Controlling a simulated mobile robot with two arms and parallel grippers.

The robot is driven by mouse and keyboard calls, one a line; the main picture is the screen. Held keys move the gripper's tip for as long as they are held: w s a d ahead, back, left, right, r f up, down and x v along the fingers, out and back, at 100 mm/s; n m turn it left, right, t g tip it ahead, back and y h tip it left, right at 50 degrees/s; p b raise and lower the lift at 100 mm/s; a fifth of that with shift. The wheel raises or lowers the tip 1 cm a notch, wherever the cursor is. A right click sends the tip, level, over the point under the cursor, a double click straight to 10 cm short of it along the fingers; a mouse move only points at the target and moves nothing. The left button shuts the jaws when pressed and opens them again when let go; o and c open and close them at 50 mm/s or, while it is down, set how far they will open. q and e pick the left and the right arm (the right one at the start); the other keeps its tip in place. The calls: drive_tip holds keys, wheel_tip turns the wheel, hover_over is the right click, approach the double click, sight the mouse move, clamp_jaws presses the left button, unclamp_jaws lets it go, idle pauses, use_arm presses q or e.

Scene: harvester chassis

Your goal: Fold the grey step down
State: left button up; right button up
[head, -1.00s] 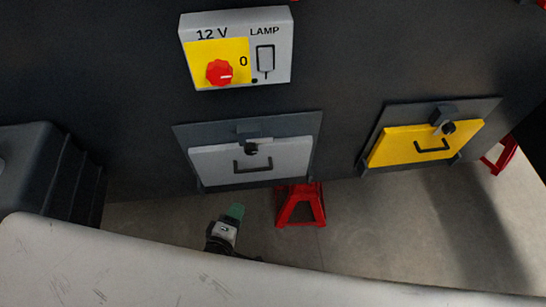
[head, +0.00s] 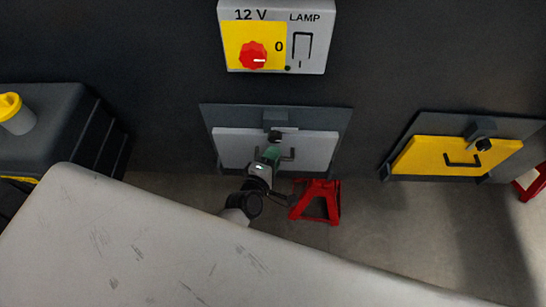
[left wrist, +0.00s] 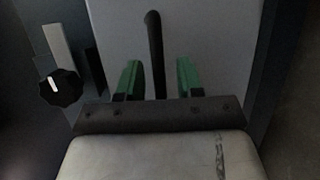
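The grey step (head: 232,146) is a flat grey panel folded up against the dark chassis wall, with a black handle (head: 288,155) on its face and a black knob latch (head: 275,135) at its top edge. My left gripper (head: 270,154) is in front of the panel and hides part of the handle. In the left wrist view the green fingers of the gripper (left wrist: 158,80) are open, one on each side of the black handle bar (left wrist: 155,50), with gaps to both. The knob (left wrist: 61,87) shows at the left there. My right gripper is not in view.
A yellow step (head: 440,155) is folded up at the right. A 12 V lamp switch box (head: 310,60) with a red knob sits above. A red stand (head: 318,200) is on the floor below the grey step. A dark box (head: 60,130) juts out at the left.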

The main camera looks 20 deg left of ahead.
use_arm(q)
clamp_jaws()
drive_tip(key=shift+f, duration=0.1)
idle(0.3)
